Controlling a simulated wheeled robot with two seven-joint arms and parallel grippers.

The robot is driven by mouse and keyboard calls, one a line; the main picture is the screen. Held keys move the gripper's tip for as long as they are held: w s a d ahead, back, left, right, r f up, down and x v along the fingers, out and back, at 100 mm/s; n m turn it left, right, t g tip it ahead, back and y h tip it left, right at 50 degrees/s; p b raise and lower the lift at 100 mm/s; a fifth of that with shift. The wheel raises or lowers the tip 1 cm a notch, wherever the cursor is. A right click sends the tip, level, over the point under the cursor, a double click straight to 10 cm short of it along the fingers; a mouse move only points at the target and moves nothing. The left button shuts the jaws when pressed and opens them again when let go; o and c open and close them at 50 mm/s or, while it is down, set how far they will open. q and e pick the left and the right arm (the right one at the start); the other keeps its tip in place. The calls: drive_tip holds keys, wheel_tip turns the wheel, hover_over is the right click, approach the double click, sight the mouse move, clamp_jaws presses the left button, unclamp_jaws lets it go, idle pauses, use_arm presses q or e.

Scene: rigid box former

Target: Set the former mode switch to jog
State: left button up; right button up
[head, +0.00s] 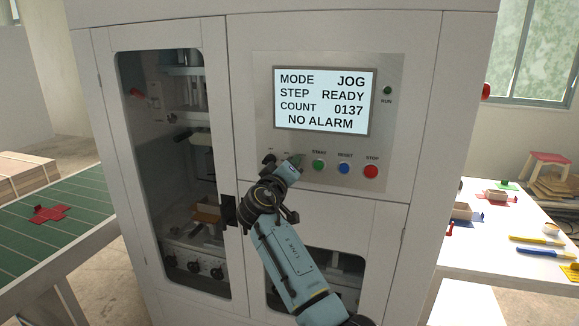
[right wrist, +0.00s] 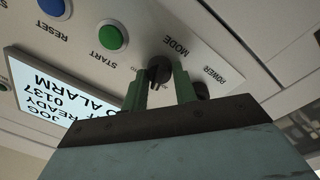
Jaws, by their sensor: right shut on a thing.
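The former's mode switch (right wrist: 159,70) is a black knob under the label MODE in the right wrist view. My right gripper (right wrist: 160,88) has its green fingers on both sides of this knob and is shut on it. In the head view my right gripper (head: 293,162) is at the panel's lower left and hides most of the switch. The display (head: 322,100) reads MODE JOG, STEP READY, COUNT 0137, NO ALARM. My left gripper is not in view.
Beside the switch are the power knob (head: 269,159), green START button (head: 319,165), blue RESET button (head: 344,168) and red STOP button (head: 371,171). A green conveyor (head: 85,205) stands left, and a white table (head: 500,262) with small parts stands right.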

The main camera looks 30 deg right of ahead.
drive_tip(key=n+p, duration=0.2)
drive_tip(key=n, duration=0.3)
drive_tip(key=shift+f+n, duration=0.1)
drive_tip(key=shift+n, duration=0.3)
idle(0.4)
drive_tip(key=o, duration=1)
drive_tip(key=b+v, duration=0.3)
drive_tip(key=v, duration=1)
drive_tip(key=shift+s+a, duration=0.15)
drive_tip(key=shift+s, duration=0.1)
drive_tip(key=shift+f, duration=0.1)
